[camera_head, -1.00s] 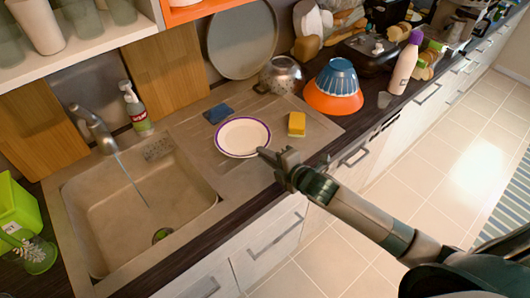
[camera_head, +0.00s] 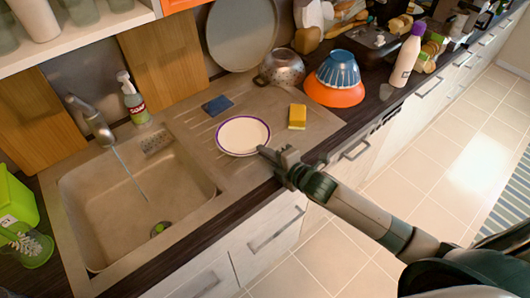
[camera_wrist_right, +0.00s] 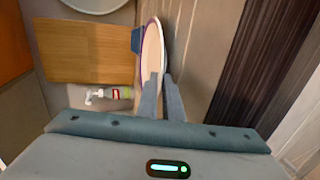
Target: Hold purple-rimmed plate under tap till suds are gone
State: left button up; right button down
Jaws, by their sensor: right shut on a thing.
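The white plate with a purple rim (camera_head: 242,135) is over the drainboard, right of the sink. My right gripper (camera_head: 268,153) is shut on its near right edge; the right wrist view also shows the plate (camera_wrist_right: 153,50) between the fingers (camera_wrist_right: 162,92). I cannot tell whether the plate touches the drainboard. No suds can be made out on it. The tap (camera_head: 92,122) at the back left of the sink runs a thin stream of water (camera_head: 130,173) into the basin (camera_head: 100,210). My left gripper is not in view.
A blue sponge (camera_head: 217,105) and a yellow sponge (camera_head: 297,117) lie on the drainboard. A metal colander (camera_head: 284,68), an orange bowl (camera_head: 333,95) and a blue bowl (camera_head: 339,70) stand behind. A soap bottle (camera_head: 134,103) stands behind the sink. The basin is mostly clear.

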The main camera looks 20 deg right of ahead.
jog(key=shift+f, duration=0.1)
dwell(0.5)
jog(key=c, duration=2.3)
grip_release()
jog(key=shift+o, duration=0.2)
jog(key=shift+p+v, duration=1.25)
jog(key=shift+v, duration=0.8)
jog(key=o, duration=0.6)
jog(key=shift+s, duration=0.15)
jog(key=shift+s+d+p, duration=0.3)
jog(key=shift+s+d, duration=0.1)
jog(key=shift+s, duration=0.7)
jog(key=shift+s+d+p, duration=0.3)
jog(key=shift+s+d, duration=0.1)
jog(key=shift+s, duration=0.75)
jog(key=shift+s+d+p, duration=0.3)
jog(key=shift+s+d, duration=0.1)
jog(key=shift+s, duration=0.7)
